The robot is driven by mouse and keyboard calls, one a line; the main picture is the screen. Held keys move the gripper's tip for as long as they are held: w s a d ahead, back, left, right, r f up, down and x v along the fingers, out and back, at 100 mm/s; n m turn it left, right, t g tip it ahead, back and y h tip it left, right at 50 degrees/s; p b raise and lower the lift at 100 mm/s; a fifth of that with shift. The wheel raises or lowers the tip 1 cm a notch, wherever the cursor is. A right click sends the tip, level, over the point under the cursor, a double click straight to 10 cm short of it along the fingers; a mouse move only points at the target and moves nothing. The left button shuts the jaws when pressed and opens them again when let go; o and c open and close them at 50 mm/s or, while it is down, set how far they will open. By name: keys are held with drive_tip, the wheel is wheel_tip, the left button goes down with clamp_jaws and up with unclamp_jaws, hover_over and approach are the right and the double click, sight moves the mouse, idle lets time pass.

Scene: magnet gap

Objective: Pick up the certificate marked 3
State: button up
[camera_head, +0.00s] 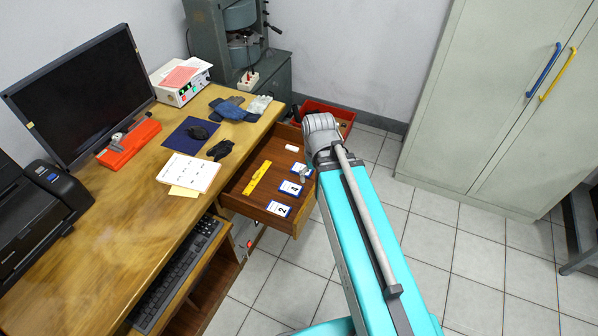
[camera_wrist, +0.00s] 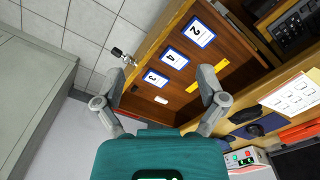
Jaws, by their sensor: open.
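The certificate marked 3 (camera_wrist: 156,78) is a white card with a blue border, lying flat in the open wooden drawer (camera_wrist: 230,75). In the head view a blue-edged card (camera_head: 298,167) at the same end of the row is partly covered by my gripper, and its number cannot be read. The cards marked 4 (camera_wrist: 174,58) and 2 (camera_wrist: 202,33) lie in line with it. My gripper (camera_wrist: 161,73) is open and empty; in the wrist view its fingers frame card 3 from either side. It appears above the drawer, apart from the card.
A white block (camera_wrist: 161,100) and a yellow ruler (camera_head: 257,178) also lie in the drawer. The drawer walls surround the cards, and a small metal piece (camera_wrist: 120,54) sticks out at its front. The desk (camera_head: 130,220) adjoins the drawer. A red bin (camera_head: 341,113) stands behind.

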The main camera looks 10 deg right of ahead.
drive_tip(key=w+d+f+n+b, duration=0.1)
drive_tip(key=w+d+f+b, duration=0.1)
drive_tip(key=w, duration=0.2)
drive_tip(key=n+b, duration=0.9)
drive_tip(key=b, duration=0.3)
hover_over(299, 168)
wheel_tip(299, 168, down, 12)
drive_tip(key=shift+d, duration=0.2)
drive_tip(key=shift+s+f, duration=0.1)
drive_tip(key=shift+f, duration=0.05)
wheel_tip(299, 168, down, 8)
drive_tip(key=b, duration=0.8)
drive_tip(key=shift+f, duration=0.25)
drive_tip(key=shift+w+a+f+b, duration=0.1)
drive_tip(key=shift+f+b, duration=1.2)
drive_tip(key=shift+b, duration=0.1)
drive_tip(key=shift+w+a+f+b, duration=0.1)
drive_tip(key=shift+f+b, duration=1.2)
drive_tip(key=shift+b, duration=0.1)
drive_tip(key=shift+c, duration=0.3)
drive_tip(key=c, duration=0.9)
